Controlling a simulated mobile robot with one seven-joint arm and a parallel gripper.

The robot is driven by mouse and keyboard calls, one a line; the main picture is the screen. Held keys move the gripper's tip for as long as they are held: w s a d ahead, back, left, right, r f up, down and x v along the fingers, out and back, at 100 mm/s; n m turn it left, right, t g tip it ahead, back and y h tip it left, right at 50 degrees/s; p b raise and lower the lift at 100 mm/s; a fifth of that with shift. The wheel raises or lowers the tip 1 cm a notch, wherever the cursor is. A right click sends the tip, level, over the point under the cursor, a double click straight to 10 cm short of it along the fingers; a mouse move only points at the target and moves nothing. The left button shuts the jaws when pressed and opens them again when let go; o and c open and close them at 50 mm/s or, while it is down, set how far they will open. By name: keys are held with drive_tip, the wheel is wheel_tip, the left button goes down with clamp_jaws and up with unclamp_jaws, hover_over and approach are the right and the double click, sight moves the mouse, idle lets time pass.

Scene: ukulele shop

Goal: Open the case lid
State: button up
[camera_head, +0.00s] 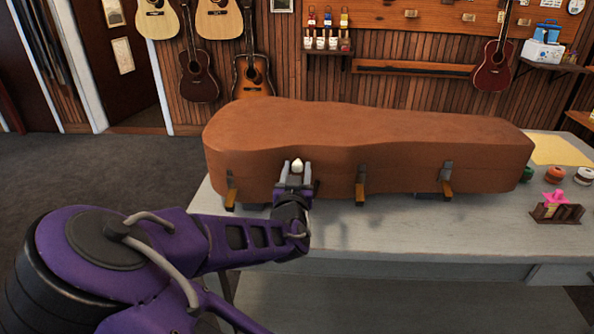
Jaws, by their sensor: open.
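A brown instrument case (400,150) lies on a grey table with its lid (330,120) closed. Its front faces me and carries several metal and amber latches: a left one (231,190), a middle one (361,185) and a right one (447,180). My gripper (297,167) is open in front of the case's front side, between the left and middle latches. Its two fingers point towards the case near the lid seam. A small pale thing shows between the fingers; I cannot tell what it is. Whether the fingers touch the case is unclear.
The table (420,235) has free room in front of the case. At its right are a yellow sheet (558,150), several small round rolls (555,174) and a dark holder with a pink item (556,208). Guitars (198,75) hang on the wall behind.

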clamp_jaws()
idle(1.4)
